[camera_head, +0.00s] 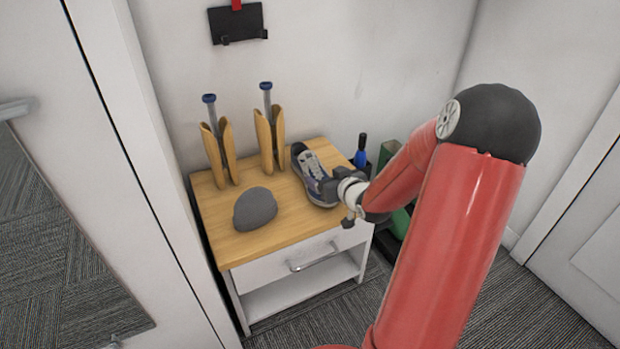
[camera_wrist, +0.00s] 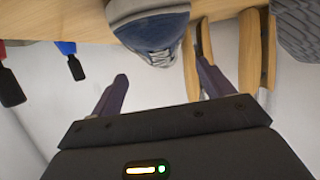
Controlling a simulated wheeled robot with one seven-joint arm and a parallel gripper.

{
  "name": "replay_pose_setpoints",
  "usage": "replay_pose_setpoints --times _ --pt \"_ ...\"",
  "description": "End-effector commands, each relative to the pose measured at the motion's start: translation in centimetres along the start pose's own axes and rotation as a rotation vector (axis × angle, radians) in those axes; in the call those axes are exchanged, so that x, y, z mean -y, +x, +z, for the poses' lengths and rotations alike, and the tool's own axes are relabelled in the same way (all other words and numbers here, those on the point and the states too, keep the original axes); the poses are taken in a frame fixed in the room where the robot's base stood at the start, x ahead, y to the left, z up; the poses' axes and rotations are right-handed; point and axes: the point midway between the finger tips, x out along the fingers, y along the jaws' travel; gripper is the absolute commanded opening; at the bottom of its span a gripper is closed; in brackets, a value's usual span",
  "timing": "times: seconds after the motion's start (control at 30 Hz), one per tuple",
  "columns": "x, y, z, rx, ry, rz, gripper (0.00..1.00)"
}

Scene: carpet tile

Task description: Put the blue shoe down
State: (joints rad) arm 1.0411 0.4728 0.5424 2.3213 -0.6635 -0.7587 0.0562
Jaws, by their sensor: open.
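The blue shoe (camera_head: 312,170), blue-grey with a pale sole, rests on the wooden top of the small white cabinet (camera_head: 290,230), at its right side. My gripper (camera_head: 329,187) is at the near right end of the shoe and hides part of it. In the wrist view, my gripper (camera_wrist: 161,72) has its two fingers spread apart with nothing clasped between them. The shoe (camera_wrist: 152,30) shows at the top of that view, just beyond the fingertips. Whether a fingertip touches it I cannot tell.
A grey rounded object (camera_head: 255,209) lies at the front left of the top. Two wooden shoe trees (camera_head: 218,155) (camera_head: 270,138) stand behind. A blue-handled item (camera_head: 361,152) and a green object (camera_head: 395,147) are right of the cabinet. The front middle of the top is clear.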

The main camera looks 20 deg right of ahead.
Motion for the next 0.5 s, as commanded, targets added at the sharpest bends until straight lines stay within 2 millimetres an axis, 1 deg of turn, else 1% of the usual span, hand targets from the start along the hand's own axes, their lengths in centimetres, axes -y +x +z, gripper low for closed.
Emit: replay_pose_setpoints --times 0.03,0.17,0.3,0.4,0.5 --pt "0.1 0.7 0.1 0.001 0.0 -0.003 0.8" --pt "0.2 2.2 0.1 0.002 0.0 -0.003 0.8" --pt "0.3 4.4 0.1 0.003 0.002 -0.003 0.8" --pt "0.3 5.7 0.1 0.003 0.0 -0.003 0.8" --pt "0.2 6.3 0.1 0.003 0.0 0.0 0.8"
